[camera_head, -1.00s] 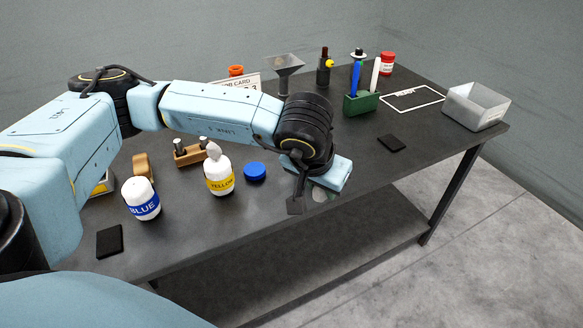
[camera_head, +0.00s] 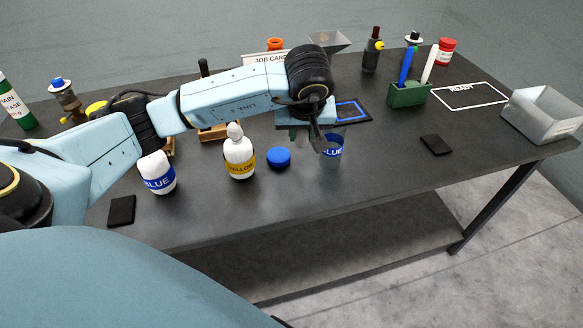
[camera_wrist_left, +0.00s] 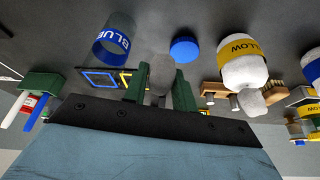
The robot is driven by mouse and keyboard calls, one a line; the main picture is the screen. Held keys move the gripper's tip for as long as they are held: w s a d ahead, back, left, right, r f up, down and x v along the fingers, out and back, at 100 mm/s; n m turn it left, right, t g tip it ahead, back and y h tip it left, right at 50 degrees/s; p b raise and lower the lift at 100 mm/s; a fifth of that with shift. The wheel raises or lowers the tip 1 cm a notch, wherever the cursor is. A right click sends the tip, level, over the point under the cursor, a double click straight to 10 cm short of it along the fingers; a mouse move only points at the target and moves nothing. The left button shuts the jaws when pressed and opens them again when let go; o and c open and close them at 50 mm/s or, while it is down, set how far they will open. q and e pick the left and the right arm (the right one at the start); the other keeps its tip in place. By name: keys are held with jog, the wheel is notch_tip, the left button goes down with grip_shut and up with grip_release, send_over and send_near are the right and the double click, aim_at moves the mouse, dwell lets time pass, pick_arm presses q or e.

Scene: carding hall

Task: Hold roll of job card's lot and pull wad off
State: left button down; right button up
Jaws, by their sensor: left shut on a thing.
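My left gripper (camera_head: 318,138) is over the table beside a clear tumbler with a BLUE band (camera_head: 330,150). In the left wrist view its green fingers (camera_wrist_left: 160,82) are shut on a grey wad (camera_wrist_left: 160,72). The wad is hard to make out in the head view. A white roll with a BLUE band (camera_head: 158,173) stands at the left. The job card (camera_head: 266,57) is mostly hidden behind my left arm. My right gripper is not in view.
A blue lid (camera_head: 279,157) lies between the yellow-banded roll and the tumbler. A blue-outlined dark mat (camera_head: 362,115) is behind. A green pen holder (camera_head: 408,95), a white READY outline (camera_head: 469,96) and a metal bin (camera_head: 541,115) are to the right. The front right tabletop is mostly clear.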

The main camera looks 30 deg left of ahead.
pick_arm(q)
jog(key=shift+a+f+n, duration=0.6)
jog(key=shift+a+f, duration=0.2)
jog(key=shift+f, duration=0.1)
notch_tip(320, 180, down, 5)
jog(key=shift+f, duration=2)
jog(key=shift+f+b, duration=0.1)
jog(key=shift+b, duration=0.25)
jog(key=c, duration=1.1)
grip_release()
jog(key=shift+f, duration=0.1)
jog(key=shift+r, duration=0.55)
jog(key=v, duration=0.5)
jog(key=p+v, duration=0.1)
jog(key=v, duration=0.5)
jog(key=shift+d+r, duration=0.1)
jog(key=shift+d, duration=0.2)
